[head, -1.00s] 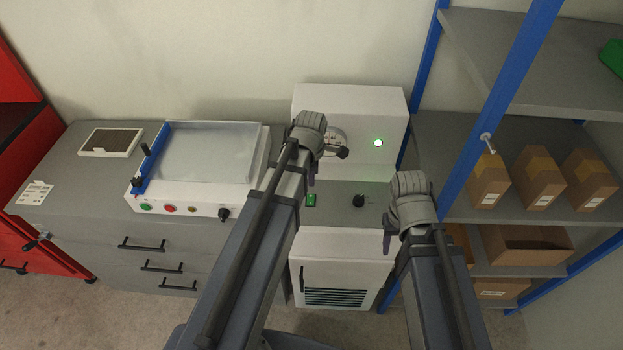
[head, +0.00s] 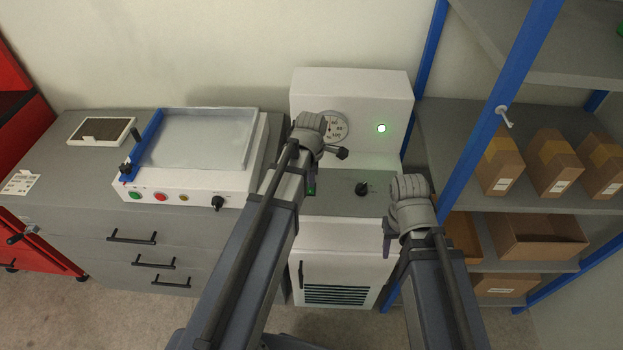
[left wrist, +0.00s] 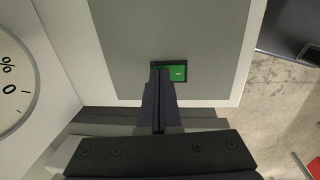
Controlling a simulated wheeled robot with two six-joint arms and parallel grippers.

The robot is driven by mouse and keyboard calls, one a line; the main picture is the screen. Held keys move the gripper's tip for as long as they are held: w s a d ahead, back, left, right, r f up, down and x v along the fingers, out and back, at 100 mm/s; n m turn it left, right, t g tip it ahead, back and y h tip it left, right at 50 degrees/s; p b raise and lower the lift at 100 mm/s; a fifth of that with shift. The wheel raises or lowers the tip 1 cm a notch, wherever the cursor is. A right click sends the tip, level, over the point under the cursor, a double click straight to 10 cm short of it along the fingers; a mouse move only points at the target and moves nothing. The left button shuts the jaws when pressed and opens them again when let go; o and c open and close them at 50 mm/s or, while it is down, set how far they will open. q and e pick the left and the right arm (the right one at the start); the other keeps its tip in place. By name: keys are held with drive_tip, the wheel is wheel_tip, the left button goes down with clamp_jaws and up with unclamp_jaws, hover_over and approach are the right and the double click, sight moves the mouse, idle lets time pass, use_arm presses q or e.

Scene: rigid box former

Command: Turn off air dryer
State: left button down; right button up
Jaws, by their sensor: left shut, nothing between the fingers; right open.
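The air dryer is a white unit (head: 345,232) with a grey top panel, a dial gauge (head: 342,124), a lit green lamp (head: 381,128) and a black knob (head: 361,189). Its green rocker switch (head: 311,191) is partly covered by my left gripper (head: 311,181). In the left wrist view the green switch (left wrist: 178,72) sits in a black frame on the panel. The shut, empty left fingertips (left wrist: 160,72) overlap its left part; I cannot tell whether they touch it. My right gripper (head: 387,249) is open and empty, at the dryer's right front edge.
A blue-framed shelf (head: 480,125) with cardboard boxes (head: 553,163) is close on the right. A wall rises behind.

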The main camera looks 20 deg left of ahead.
use_arm(q)
drive_tip(key=shift+f, duration=0.1)
drive_tip(key=shift+s, duration=0.15)
drive_tip(key=shift+s+d, duration=0.15)
drive_tip(key=shift+s, duration=0.5)
